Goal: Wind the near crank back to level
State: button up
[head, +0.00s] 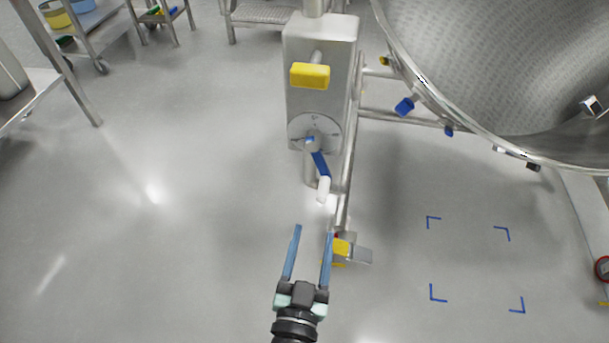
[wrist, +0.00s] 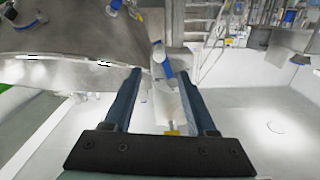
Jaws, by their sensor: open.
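The near crank (head: 320,164) is a blue arm with a white grip (head: 324,187), fixed to the front of a steel housing (head: 321,60). Its arm slants down and slightly right from the hub, across a round marked dial (head: 312,124); the dial's markings are too small to read. My gripper (head: 314,231) is open and empty, its two blue-grey fingers pointing at the crank, with the white grip a little beyond the fingertips in the head view. In the wrist view the blue crank arm (wrist: 162,62) shows between the fingertips of my gripper (wrist: 160,72).
A yellow block (head: 310,75) sticks out of the housing above the dial. A large steel bowl (head: 480,90) hangs at the right. A yellow-and-steel pedal (head: 343,249) sits low, right of my fingers. Blue corner marks outline floor at the right. The floor at left is clear.

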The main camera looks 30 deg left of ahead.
aim_at(327, 178)
jog(key=b+x, duration=0.1)
jog(key=x, duration=0.2)
jog(key=b+x, duration=0.2)
jog(key=x, duration=0.2)
jog(key=b+x, duration=0.1)
jog(key=x, duration=0.3)
jog(key=shift+w+d+f+b, duration=0.1)
jog(key=shift+f+b, duration=0.15)
jog(key=shift+b, duration=0.1)
jog(key=shift+b+x, duration=0.4)
jog(key=shift+x, duration=0.4)
jog(key=shift+r, duration=0.15)
grip_shut()
jog(key=shift+d, duration=0.1)
